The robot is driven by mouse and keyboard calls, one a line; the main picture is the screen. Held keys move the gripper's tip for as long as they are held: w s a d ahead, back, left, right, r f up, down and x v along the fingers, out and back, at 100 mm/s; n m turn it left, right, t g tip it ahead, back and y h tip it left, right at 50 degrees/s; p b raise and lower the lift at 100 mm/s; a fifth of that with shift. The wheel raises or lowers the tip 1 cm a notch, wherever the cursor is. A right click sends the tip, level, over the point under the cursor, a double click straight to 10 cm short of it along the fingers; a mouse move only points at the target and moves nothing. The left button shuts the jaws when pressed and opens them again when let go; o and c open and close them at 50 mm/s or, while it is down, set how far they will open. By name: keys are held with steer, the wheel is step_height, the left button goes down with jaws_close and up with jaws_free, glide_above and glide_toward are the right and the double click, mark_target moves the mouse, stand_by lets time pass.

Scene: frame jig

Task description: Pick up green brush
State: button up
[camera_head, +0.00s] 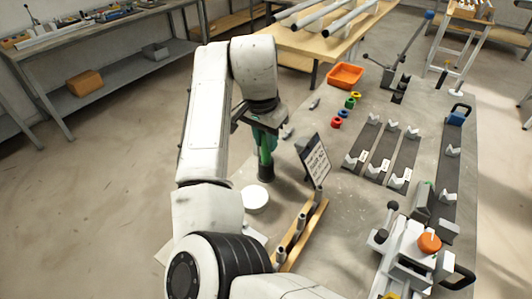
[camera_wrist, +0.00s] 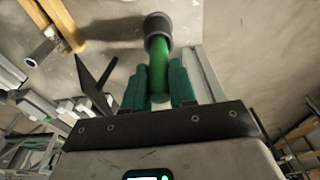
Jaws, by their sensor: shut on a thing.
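The green brush (camera_head: 265,152) hangs upright below my gripper (camera_head: 264,137) in the head view, its dark end pointing down over the table. In the wrist view the green brush (camera_wrist: 159,57) runs away from me between the two teal fingers of my gripper (camera_wrist: 160,85), which are closed on its shaft. Its dark cylindrical end (camera_wrist: 157,27) is at the top of that view. I cannot tell whether this end touches the tabletop. The upper part of the brush is hidden by the fingers and wrist.
A black-framed sign (camera_head: 315,160) stands just right of the brush. A white round container (camera_head: 255,199) is close in front. A wooden rack (camera_head: 303,234) with grey pegs lies nearer me. Coloured rings (camera_head: 343,114) and an orange bin (camera_head: 345,76) are farther back.

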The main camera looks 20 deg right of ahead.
jaws_close()
steer(key=shift+r, duration=0.1)
step_height(320, 180, up, 18)
stand_by(0.6)
